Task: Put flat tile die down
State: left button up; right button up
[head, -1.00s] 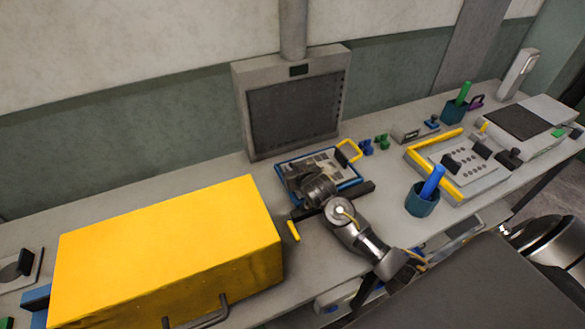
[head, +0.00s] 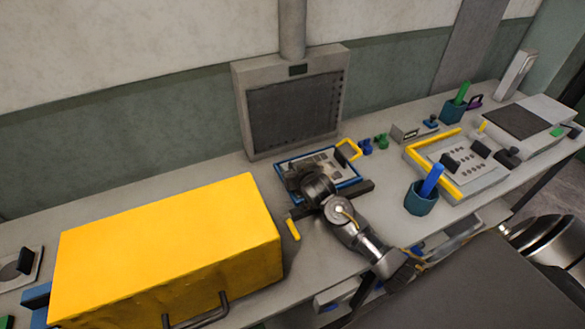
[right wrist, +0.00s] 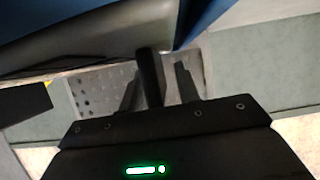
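My right gripper (head: 303,181) is over the near left part of a blue-rimmed tray (head: 352,184) on the bench. Small grey flat pieces (head: 325,160) lie on the tray, partly hidden behind my wrist. In the right wrist view, the dark fingers (right wrist: 158,88) show with a black post between or beside them. I cannot tell whether that post is held. I cannot single out the flat tile die. My left gripper is out of view.
A large yellow box (head: 165,245) stands left of the tray. A perforated grey panel (head: 297,110) rises behind it. To the right are a teal cup with a blue stick (head: 421,200) and a yellow-edged plate holder (head: 470,170). Small blue and green pieces (head: 373,143) sit behind the tray.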

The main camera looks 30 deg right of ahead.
jog(key=shift+s+a+f, duration=0.15)
jog(key=shift+s+f, duration=0.05)
jog(key=shift+f, duration=0.3)
jog(key=shift+s+a+f, duration=0.15)
jog(key=shift+f, duration=0.3)
jog(key=shift+w+r+g, duration=0.15)
jog(key=shift+r+g, duration=0.15)
jog(key=shift+r, duration=0.25)
jog(key=shift+s, duration=0.35)
jog(key=v, duration=0.7)
jog(key=b+v, duration=0.1)
jog(key=v, duration=0.3)
jog(key=shift+d+r, duration=0.2)
jog(key=shift+r, duration=0.25)
jog(key=shift+w, duration=0.1)
